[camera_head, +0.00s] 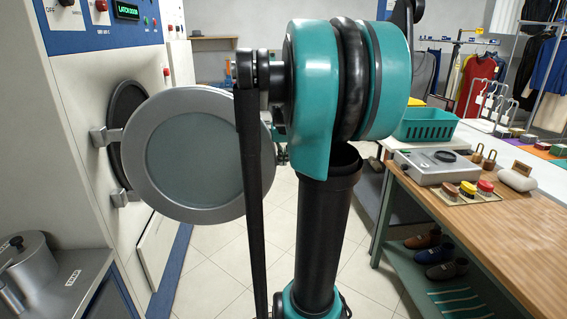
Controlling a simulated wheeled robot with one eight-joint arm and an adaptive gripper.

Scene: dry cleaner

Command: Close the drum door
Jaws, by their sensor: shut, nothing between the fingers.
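The drum door (165,207), a round grey metal ring with a greyish glass pane (190,160), stands open on the left. It is swung out from the white machine on two metal hinges (104,136) at its left side. The dark round drum opening (127,98) shows partly behind it. My teal and black arm stands in front of the door's right part and covers some of its rim. A small dark piece shows at the door's right edge; I cannot tell what it is. I cannot make out my gripper; the arm may hide it.
A panel with a lit green display (127,10) is above the opening. A metal unit (50,275) stands at lower left. Tiled floor (215,262) is free between.

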